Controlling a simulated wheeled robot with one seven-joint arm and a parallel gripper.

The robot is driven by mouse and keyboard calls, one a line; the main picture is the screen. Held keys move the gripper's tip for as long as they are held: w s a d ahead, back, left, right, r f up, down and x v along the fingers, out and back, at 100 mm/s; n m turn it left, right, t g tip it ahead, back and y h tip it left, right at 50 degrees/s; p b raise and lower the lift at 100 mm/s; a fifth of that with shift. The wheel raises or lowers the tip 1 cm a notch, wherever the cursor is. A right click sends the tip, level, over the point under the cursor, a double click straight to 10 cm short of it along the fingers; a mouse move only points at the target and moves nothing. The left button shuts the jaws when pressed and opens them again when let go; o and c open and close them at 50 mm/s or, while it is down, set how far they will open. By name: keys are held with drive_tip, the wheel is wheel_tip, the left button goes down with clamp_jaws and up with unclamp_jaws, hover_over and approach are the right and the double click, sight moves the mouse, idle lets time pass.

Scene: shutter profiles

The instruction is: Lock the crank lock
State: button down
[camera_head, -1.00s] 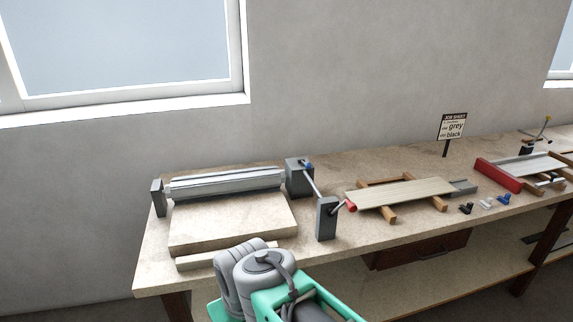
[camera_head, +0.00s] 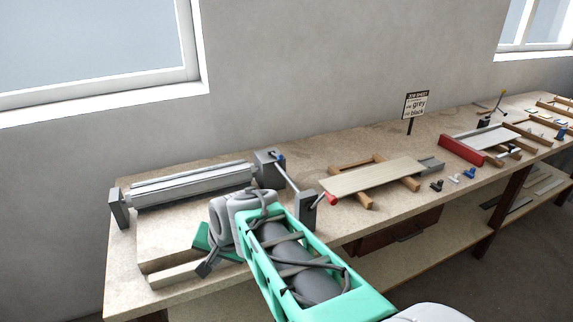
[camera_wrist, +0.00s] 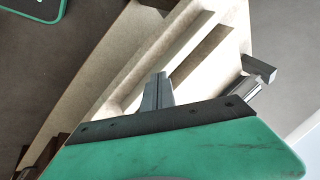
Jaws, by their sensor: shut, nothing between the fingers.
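The crank is a thin grey rod (camera_head: 288,182) running from a dark grey rear block (camera_head: 270,170) to a front block (camera_head: 306,211), with a red handle (camera_head: 331,199) at its front end. A small blue part (camera_head: 278,157) sits on top of the rear block; I cannot tell if it is the crank lock or how it is set. My gripper (camera_head: 203,269) is left of the crank, over the front of the bench, apart from it. In the wrist view, its fingers (camera_wrist: 157,92) are shut together and hold nothing.
A grey shutter roller (camera_head: 192,186) lies between its left bracket (camera_head: 118,208) and the rear block. A raised board (camera_head: 170,228) is in front. To the right are a slat on wooden supports (camera_head: 375,176), small clips (camera_head: 453,179), a red-sided fixture (camera_head: 462,151) and a job sign (camera_head: 415,104).

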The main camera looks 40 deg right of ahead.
sight(276, 156)
drive_tip(key=w+d+r+m+t+p, duration=0.1)
drive_tip(key=w+d+m+t, duration=0.1)
drive_tip(key=w+d+m, duration=0.35)
drive_tip(key=w+d+r+m+t, duration=0.1)
drive_tip(key=w+d+r+m, duration=0.1)
drive_tip(key=d+m, duration=0.5)
drive_tip(key=d+r+m+t+h, duration=0.1)
drive_tip(key=d+m, duration=0.3)
drive_tip(key=d, duration=0.2)
drive_tip(key=s+d+r+m+t+h+p, duration=0.1)
drive_tip(key=d+m+t, duration=0.1)
drive_tip(key=d+m, duration=0.3)
drive_tip(key=d+r+m+t+h, duration=0.1)
drive_tip(key=d+r+m, duration=0.1)
drive_tip(key=d+m, duration=0.3)
drive_tip(key=shift+s+d+h+p, duration=0.15)
drive_tip(key=shift+s+d, duration=0.05)
drive_tip(key=shift+d, duration=0.85)
drive_tip(key=shift+s+d+h+p, duration=0.15)
drive_tip(key=shift+s+d, duration=0.05)
drive_tip(key=shift+d, duration=0.8)
drive_tip(key=shift+d+r+m+t, duration=0.1)
drive_tip(key=shift+d+m+t, duration=0.2)
drive_tip(key=shift+m, duration=0.15)
drive_tip(key=shift+w, duration=0.1)
